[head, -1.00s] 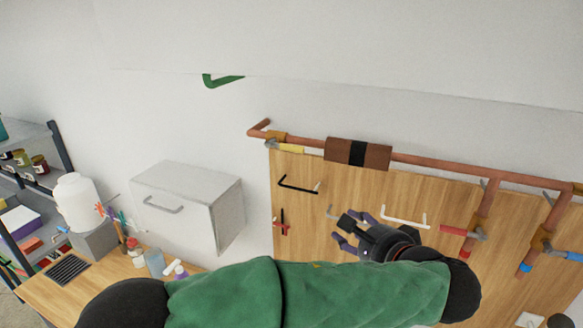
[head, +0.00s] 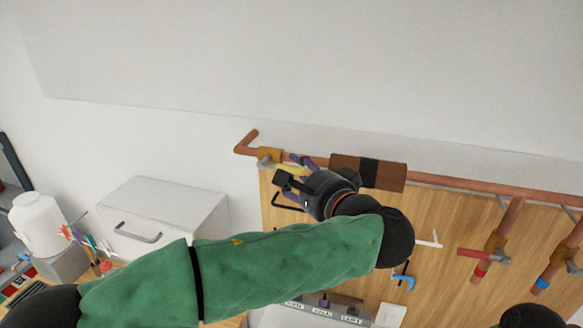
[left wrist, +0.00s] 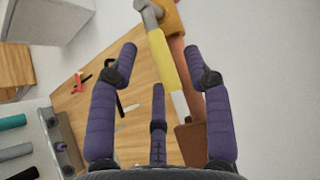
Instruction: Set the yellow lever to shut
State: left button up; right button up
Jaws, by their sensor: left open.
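The yellow lever (head: 291,169) is on a valve (head: 268,157) near the left end of the copper pipe, and it lies roughly along the pipe. My left gripper (head: 294,172) is at the lever, its fingers spread open. In the left wrist view the yellow lever (left wrist: 168,58) runs between the purple fingers of the gripper (left wrist: 164,65), with a pale tip toward the palm. I cannot tell whether any finger touches it. Part of the lever is hidden by the gripper in the head view. A dark rounded part of my right arm shows at the bottom right; its gripper is out of view.
The copper pipe (head: 460,184) runs along the wooden board's top, with a brown block (head: 388,174) right of the gripper. A red lever (head: 474,253) and a blue lever (head: 543,283) sit further right. A grey cabinet (head: 160,220) is at the left.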

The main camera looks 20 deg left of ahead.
pick_arm(q)
jog(key=shift+w+a, duration=0.15)
jog(key=shift+w, duration=0.1)
jog(key=shift+w+a+f, duration=0.1)
jog(key=shift+w+a, duration=0.3)
jog(key=shift+a, duration=0.05)
jog(key=shift+s+d, duration=0.15)
grip_shut()
